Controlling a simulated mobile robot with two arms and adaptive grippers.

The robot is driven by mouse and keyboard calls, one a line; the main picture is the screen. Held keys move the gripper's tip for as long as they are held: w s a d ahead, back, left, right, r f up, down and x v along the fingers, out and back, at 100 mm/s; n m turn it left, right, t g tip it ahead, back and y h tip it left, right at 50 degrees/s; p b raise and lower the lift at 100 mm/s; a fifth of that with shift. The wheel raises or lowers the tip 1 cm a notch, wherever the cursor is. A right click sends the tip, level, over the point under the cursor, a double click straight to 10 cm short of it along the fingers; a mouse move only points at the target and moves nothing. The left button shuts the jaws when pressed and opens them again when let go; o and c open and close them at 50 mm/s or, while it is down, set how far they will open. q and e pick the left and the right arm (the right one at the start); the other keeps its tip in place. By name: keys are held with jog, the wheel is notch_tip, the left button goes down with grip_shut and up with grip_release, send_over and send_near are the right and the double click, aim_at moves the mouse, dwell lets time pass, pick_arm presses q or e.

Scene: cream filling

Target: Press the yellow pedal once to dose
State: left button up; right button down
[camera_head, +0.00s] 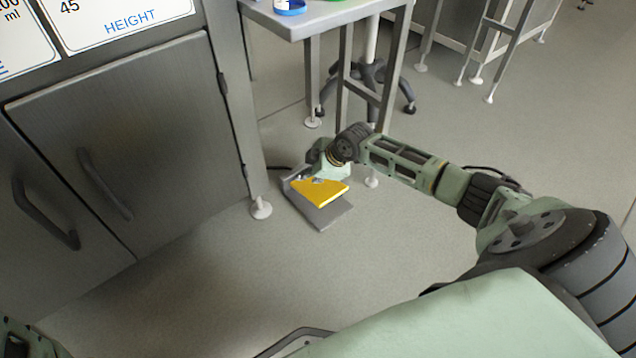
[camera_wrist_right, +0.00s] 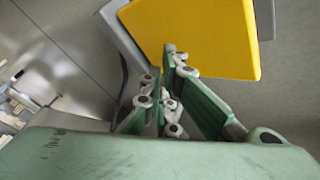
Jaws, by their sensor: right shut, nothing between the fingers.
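The yellow pedal (camera_head: 326,191) sits on a grey base plate (camera_head: 327,218) on the floor, to the right of the steel cabinet's foot. My right arm reaches in from the right, and my right gripper (camera_head: 312,180) is at the pedal's back left part. In the right wrist view the yellow pedal (camera_wrist_right: 200,35) fills the upper middle, and my right gripper (camera_wrist_right: 170,52) is shut and empty with its tips at the pedal's lower edge. I cannot tell whether the tips touch it. My left gripper does not show.
A steel cabinet (camera_head: 130,140) with two door handles stands at left. A small steel table (camera_head: 330,15) stands behind the pedal, with a wheeled stool base (camera_head: 370,75) beneath it. The floor (camera_head: 230,290) in front of the pedal is clear.

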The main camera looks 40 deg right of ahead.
aim_at(312, 186)
jog(key=shift+s+d+f+b, duration=0.1)
jog(key=shift+s+f+b, duration=0.2)
jog(key=shift+f, duration=0.65)
jog(key=shift+s+d+f+b, duration=0.1)
jog(key=shift+s+f+b, duration=0.15)
jog(key=shift+f, duration=0.65)
dwell(1.6)
jog(key=shift+w+r+p, duration=0.2)
jog(key=shift+r+p, duration=0.55)
jog(key=shift+r, duration=0.1)
jog(key=shift+w+r+p, duration=0.2)
jog(key=shift+r+p, duration=0.55)
jog(key=shift+r, duration=0.3)
jog(key=shift+w+r, duration=0.15)
jog(key=shift+a, duration=0.1)
jog(key=shift+r+p, duration=0.15)
jog(key=shift+p, duration=0.15)
